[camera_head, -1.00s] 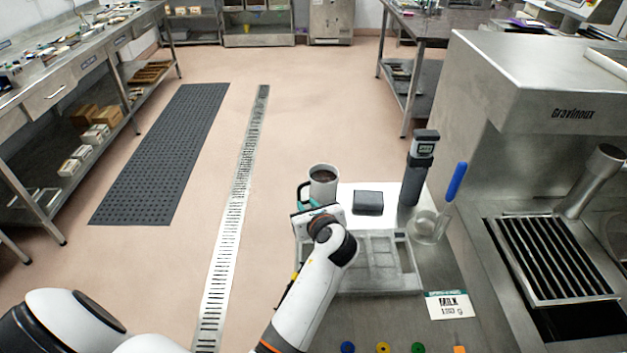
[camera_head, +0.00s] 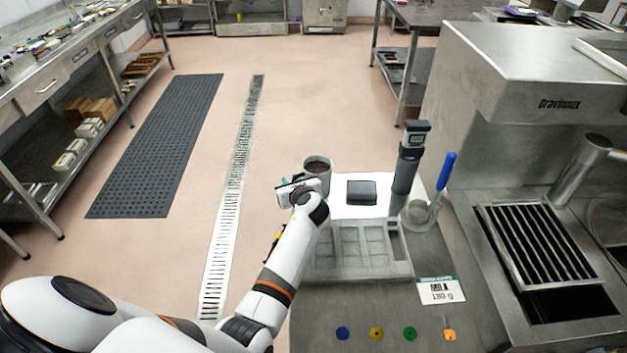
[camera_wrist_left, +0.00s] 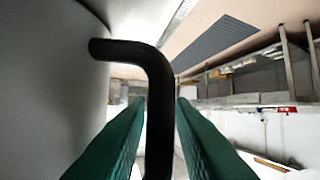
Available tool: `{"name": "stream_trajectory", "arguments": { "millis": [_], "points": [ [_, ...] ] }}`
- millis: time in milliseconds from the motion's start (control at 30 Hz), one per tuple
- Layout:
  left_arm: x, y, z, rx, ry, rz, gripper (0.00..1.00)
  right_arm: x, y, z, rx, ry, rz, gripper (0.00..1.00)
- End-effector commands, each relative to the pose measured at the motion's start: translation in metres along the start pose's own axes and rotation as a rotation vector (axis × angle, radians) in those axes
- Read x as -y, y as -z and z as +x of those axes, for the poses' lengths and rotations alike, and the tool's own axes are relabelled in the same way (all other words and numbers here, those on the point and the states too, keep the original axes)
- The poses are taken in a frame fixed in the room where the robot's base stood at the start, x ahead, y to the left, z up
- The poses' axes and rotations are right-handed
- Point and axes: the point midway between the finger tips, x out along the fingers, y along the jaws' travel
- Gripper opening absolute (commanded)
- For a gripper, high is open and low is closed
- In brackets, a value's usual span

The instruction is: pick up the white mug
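The white mug (camera_head: 318,178) holds something dark and stands upright at the far left corner of the white surface. In the left wrist view its pale side wall (camera_wrist_left: 50,90) fills the left, and its black handle (camera_wrist_left: 160,110) runs down between my green fingers. My left gripper (camera_head: 292,187) is at the mug's left side. In the left wrist view its two fingertips (camera_wrist_left: 162,105) stand on either side of the handle, with narrow gaps; firm contact does not show. The mug does not look lifted. My right gripper is not in view.
A dark flat box (camera_head: 361,192), an upright meter (camera_head: 410,158) and a blue-handled tool (camera_head: 446,172) stand right of the mug. A metal compartment tray (camera_head: 345,272) lies in front, with a milk label card (camera_head: 441,290). The steel machine (camera_head: 530,90) is at the right.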

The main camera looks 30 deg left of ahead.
Motion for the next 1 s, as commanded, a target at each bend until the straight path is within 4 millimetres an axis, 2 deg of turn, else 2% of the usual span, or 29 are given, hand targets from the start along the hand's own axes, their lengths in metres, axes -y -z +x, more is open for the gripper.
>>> {"name": "stream_trajectory", "arguments": {
  "millis": [233, 367, 767, 867, 1000],
  "points": [
    [0.000, 0.000, 0.001, 0.000, -0.001, 0.000, 0.20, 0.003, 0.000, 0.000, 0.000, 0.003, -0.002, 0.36],
    [0.000, 0.000, 0.001, 0.000, -0.001, 0.000, 0.00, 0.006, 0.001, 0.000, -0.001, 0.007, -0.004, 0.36],
    [-0.001, 0.003, 0.000, -0.004, -0.002, -0.003, 0.00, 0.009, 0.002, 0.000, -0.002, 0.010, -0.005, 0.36],
    [-0.001, 0.010, -0.003, -0.006, -0.002, -0.004, 0.00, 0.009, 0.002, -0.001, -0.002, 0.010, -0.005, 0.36],
    [-0.003, 0.033, -0.012, -0.008, -0.004, -0.007, 0.00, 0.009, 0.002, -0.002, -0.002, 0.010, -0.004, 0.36]
  ]
}}
